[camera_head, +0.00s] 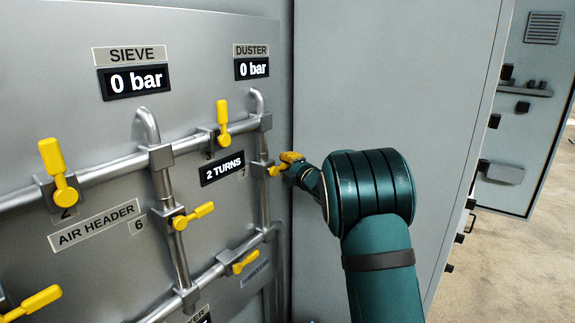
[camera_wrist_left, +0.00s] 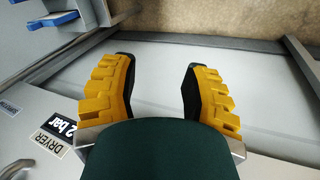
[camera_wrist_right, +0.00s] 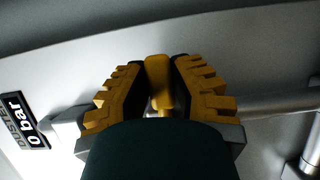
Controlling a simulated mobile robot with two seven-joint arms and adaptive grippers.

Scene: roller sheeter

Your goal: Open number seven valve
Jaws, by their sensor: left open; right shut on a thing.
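The number seven valve has a yellow handle (camera_head: 274,170) on the right vertical pipe, beside the "2 TURNS" label (camera_head: 222,168) and the small 7 plate (camera_head: 242,172). My right gripper (camera_head: 291,160) is at this handle. In the right wrist view my right gripper (camera_wrist_right: 160,75) is shut on the yellow handle (camera_wrist_right: 159,80), which stands between its two fingers. The head view hides part of the handle behind the gripper. My left gripper (camera_wrist_left: 160,85) shows only in the left wrist view, open with nothing between its fingers.
Other yellow valve handles are close by: one above (camera_head: 223,115), number 6 (camera_head: 193,216) at left, and one below (camera_head: 244,262). Steel pipes (camera_head: 110,168) run across the panel. A large grey cabinet (camera_head: 390,80) stands to the right. Open floor (camera_head: 500,260) lies beyond it.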

